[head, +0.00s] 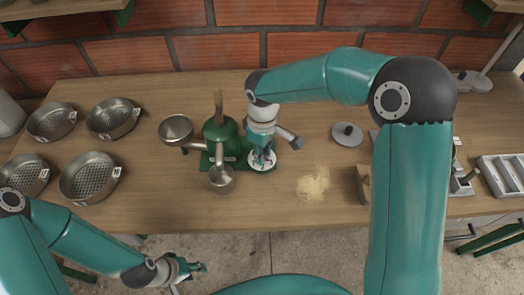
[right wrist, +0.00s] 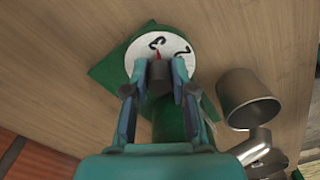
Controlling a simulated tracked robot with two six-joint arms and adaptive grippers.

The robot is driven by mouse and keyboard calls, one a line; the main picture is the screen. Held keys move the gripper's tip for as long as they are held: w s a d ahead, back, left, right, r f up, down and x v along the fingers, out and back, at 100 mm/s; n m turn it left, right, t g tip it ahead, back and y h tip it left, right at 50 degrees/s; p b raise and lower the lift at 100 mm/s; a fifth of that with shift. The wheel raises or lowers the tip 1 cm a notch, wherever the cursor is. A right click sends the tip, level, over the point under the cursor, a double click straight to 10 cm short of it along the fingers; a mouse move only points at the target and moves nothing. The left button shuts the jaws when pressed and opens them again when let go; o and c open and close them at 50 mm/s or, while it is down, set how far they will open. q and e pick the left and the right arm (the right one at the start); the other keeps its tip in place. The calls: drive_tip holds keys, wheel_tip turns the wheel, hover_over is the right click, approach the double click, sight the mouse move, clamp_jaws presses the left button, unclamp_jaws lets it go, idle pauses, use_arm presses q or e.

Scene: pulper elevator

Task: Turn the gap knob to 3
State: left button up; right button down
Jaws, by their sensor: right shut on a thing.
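The green pulper (head: 222,140) stands on the wooden table with a white dial (head: 262,160) at its base. In the right wrist view, the dial (right wrist: 152,42) shows a 3 and a 2. The dark gap knob (right wrist: 159,82) sits between the fingers of my right gripper (right wrist: 159,88), which is shut on it. A red pointer (right wrist: 157,56) at the knob's far side points towards the 3. In the head view, my right gripper (head: 262,157) reaches down onto the dial. My left gripper (head: 190,275) is open and empty in front of the table, over the floor.
A metal cup (head: 222,179) stands in front of the pulper and a metal bowl (head: 176,129) at its left. Several round sieves (head: 113,118) lie at the left. A pale heap of grain (head: 315,183) and a grey lid (head: 347,134) lie right of the dial.

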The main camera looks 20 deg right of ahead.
drive_tip(key=shift+w+r, duration=0.1)
drive_tip(key=c, duration=1)
unclamp_jaws()
drive_tip(key=shift+o, duration=0.2)
wheel_tip(320, 180, up, 12)
